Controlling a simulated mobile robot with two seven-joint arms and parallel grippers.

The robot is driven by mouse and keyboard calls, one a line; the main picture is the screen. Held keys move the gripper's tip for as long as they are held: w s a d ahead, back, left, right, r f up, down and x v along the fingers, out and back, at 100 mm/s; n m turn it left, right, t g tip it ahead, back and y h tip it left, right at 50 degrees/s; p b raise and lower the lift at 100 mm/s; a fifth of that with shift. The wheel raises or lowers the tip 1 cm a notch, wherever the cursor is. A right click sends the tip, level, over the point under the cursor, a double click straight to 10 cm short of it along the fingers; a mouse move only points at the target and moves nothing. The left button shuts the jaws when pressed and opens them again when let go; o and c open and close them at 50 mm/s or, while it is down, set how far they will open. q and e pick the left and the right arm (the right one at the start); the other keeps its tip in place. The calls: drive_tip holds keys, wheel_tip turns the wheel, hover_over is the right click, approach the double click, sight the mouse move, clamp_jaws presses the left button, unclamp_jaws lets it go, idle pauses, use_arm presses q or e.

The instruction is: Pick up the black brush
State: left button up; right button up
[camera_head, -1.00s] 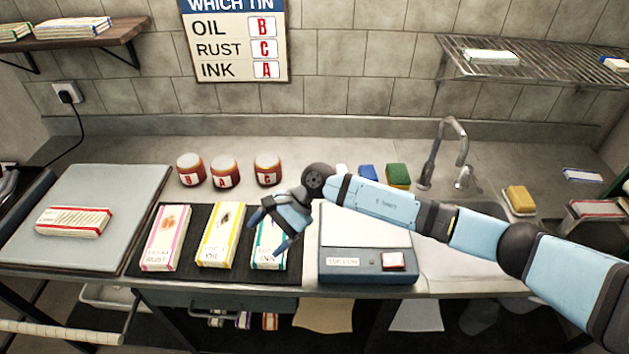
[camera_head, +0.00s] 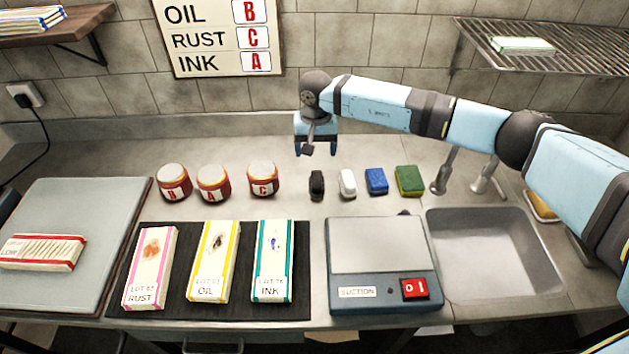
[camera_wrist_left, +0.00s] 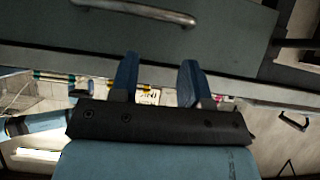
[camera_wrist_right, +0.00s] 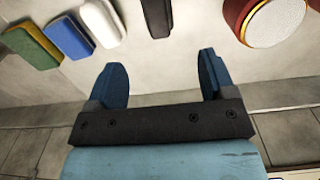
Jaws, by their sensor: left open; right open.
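The black brush (camera_head: 316,185) stands on the counter behind the suction box, leftmost in a row of small cleaning things. My right gripper (camera_head: 317,150) is above and behind it, pointing down, open and empty. In the right wrist view the black brush (camera_wrist_right: 156,17) is at the top edge, beyond the gap between the open fingers (camera_wrist_right: 160,80) and apart from them; part of it is cut off. My left gripper (camera_wrist_left: 155,75) shows only in its wrist view, open and empty, near a drawer front below the counter.
A white brush (camera_head: 347,183), a blue sponge (camera_head: 376,181) and a green sponge (camera_head: 409,181) stand right of the black one. Jar C (camera_head: 262,180) is to its left. The suction box (camera_head: 378,245) is in front, the sink (camera_head: 490,255) at right.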

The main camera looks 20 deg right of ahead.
sight(317, 179)
drive_tip(key=f+b, duration=0.1)
drive_tip(key=f, duration=0.2)
drive_tip(key=f+b, duration=0.1)
drive_tip(key=f, duration=0.2)
drive_tip(key=shift+s+f, duration=0.2)
drive_tip(key=shift+f, duration=0.45)
drive_tip(key=shift+s+f, duration=0.15)
drive_tip(key=shift+f, duration=0.4)
wheel_tip(317, 179, down, 4)
drive_tip(key=shift+s+f+b, duration=0.1)
drive_tip(key=shift+b, duration=0.4)
drive_tip(key=c, duration=1)
